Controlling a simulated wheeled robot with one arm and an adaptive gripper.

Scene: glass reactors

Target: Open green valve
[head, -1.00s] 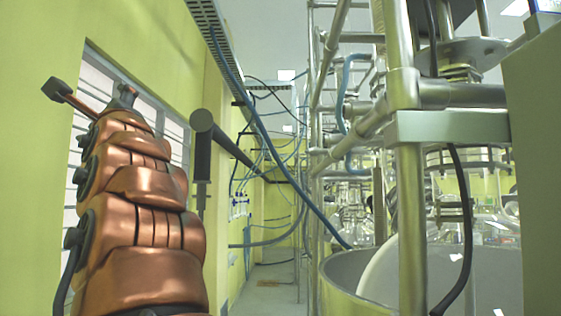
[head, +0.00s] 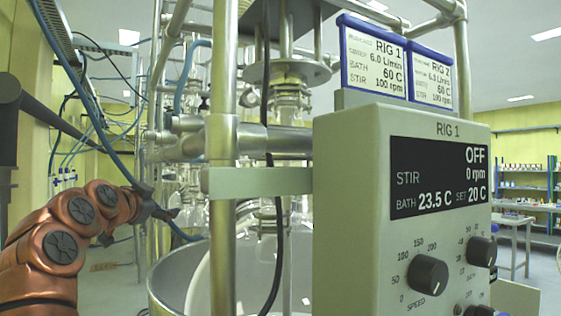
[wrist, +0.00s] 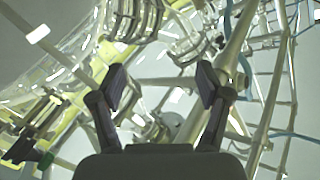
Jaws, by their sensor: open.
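My gripper (head: 166,213) is at the left of the head view, at the end of my copper-coloured arm, close to the metal frame. In the wrist view my gripper (wrist: 162,84) has its two dark fingers apart with nothing between them. I cannot make out a green valve for certain in either view. A small dark green part (wrist: 45,160) shows at the lower left of the wrist view, apart from the fingers, but I cannot tell what it is.
A control box (head: 420,230) labelled RIG 1 reads OFF and 0 rpm. Metal frame posts (head: 222,130), a blue hose (head: 80,80) and a round bath (head: 180,275) stand near my arm. Glassware (wrist: 50,45) fills the upper left of the wrist view. Shelves (head: 525,175) are at far right.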

